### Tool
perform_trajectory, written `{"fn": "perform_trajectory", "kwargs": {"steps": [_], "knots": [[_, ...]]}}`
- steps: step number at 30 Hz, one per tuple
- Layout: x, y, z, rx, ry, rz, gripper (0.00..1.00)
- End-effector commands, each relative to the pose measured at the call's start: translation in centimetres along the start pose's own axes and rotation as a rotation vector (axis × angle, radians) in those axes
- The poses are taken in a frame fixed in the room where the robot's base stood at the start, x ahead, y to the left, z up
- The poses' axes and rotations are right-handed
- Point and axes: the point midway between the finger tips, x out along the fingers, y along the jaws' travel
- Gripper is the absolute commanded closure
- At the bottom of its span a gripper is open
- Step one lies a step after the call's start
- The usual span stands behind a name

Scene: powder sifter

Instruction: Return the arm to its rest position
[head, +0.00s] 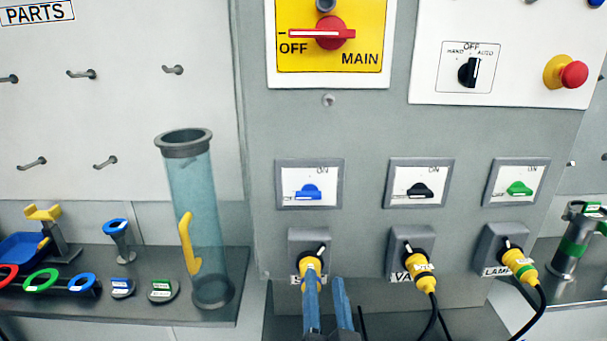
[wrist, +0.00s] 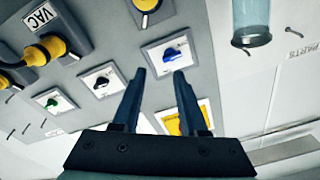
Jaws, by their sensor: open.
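My gripper (head: 325,278) is at the bottom middle of the head view, with its two blue fingers pointing up toward the grey cabinet. The fingers are apart and nothing is between them. In the head view the left finger overlaps the lower part of the leftmost yellow plug (head: 312,262); I cannot tell if they touch. In the wrist view my gripper (wrist: 160,73) points at the panel, with the blue switch (wrist: 172,54) just beyond the fingertips and that plug (wrist: 145,4) at the top edge. Most of my arm is out of view.
Two more yellow plugs (head: 418,268) (head: 522,264) with black cables sit to the right. A clear blue tube (head: 195,225) stands on the left shelf (head: 215,310) beside small coloured parts. The red main switch (head: 322,33) and emergency stop (head: 573,74) are above.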

Motion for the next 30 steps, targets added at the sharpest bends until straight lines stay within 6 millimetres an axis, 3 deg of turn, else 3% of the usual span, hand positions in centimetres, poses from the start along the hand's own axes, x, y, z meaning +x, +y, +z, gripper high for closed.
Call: {"fn": "perform_trajectory", "kwargs": {"steps": [3, 6, 12, 15, 21, 30], "knots": [[0.9, -4.9, -7.2, -0.102, 0.134, -0.074, 0.57], [0.4, -9.3, -13.6, -0.200, 0.266, -0.122, 0.57], [-3.9, -16.5, -24.8, -0.363, 0.530, -0.170, 0.57], [-6.3, -18.7, -28.3, -0.413, 0.628, -0.175, 0.57], [-8.8, -20.4, -31.2, -0.456, 0.717, -0.169, 0.57], [-8.8, -20.4, -31.3, -0.457, 0.720, -0.168, 0.57]]}}
